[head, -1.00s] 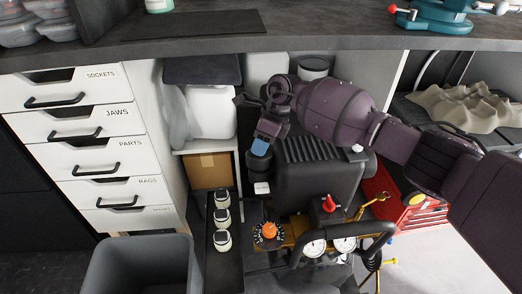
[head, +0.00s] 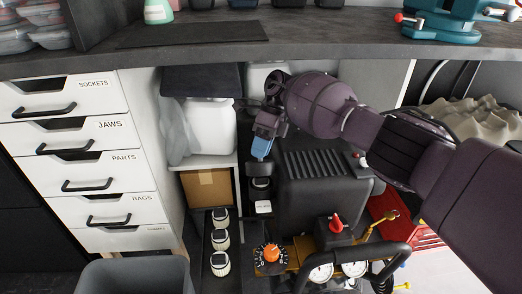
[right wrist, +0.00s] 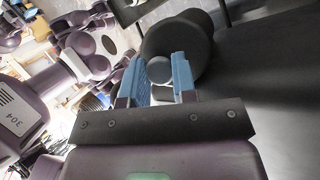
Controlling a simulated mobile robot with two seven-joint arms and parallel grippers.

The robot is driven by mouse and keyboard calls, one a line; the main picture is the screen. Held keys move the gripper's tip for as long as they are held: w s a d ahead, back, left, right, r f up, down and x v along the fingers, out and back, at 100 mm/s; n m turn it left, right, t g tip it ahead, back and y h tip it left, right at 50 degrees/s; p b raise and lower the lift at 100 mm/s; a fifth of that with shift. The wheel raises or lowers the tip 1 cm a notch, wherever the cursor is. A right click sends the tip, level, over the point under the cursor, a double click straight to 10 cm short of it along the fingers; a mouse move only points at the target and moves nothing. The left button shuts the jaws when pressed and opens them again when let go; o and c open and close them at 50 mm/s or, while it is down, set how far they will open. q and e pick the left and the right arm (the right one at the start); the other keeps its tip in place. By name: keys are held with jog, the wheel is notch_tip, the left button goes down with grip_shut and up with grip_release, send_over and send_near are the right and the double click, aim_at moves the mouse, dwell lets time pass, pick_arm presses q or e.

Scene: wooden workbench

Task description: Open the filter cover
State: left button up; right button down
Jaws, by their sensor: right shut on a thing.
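The filter cover is a small black cylinder (head: 260,169) at the left side of the dark compressor (head: 325,195). My right gripper (head: 262,148) comes in from the right and points down at it with blue fingertips. In the right wrist view, my right gripper (right wrist: 160,76) is shut on the cover's round dark knob (right wrist: 159,70), which sits between the two blue pads. The wider black disc of the cover (right wrist: 185,35) shows beyond the knob. The head view does not clearly show whether the cover is apart from its seat. My left gripper is not in view.
An orange dial (head: 270,253), a red knob (head: 336,224), gauges (head: 354,268) and a black handle bar crowd the compressor's front. A cardboard box (head: 208,188) sits on the shelf. The benchtop (head: 300,35) overhangs above.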

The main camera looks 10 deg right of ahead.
jog(key=shift+f, duration=0.1)
dwell(0.4)
jog(key=c, duration=0.9)
grip_release()
jog(key=shift+s, duration=0.1)
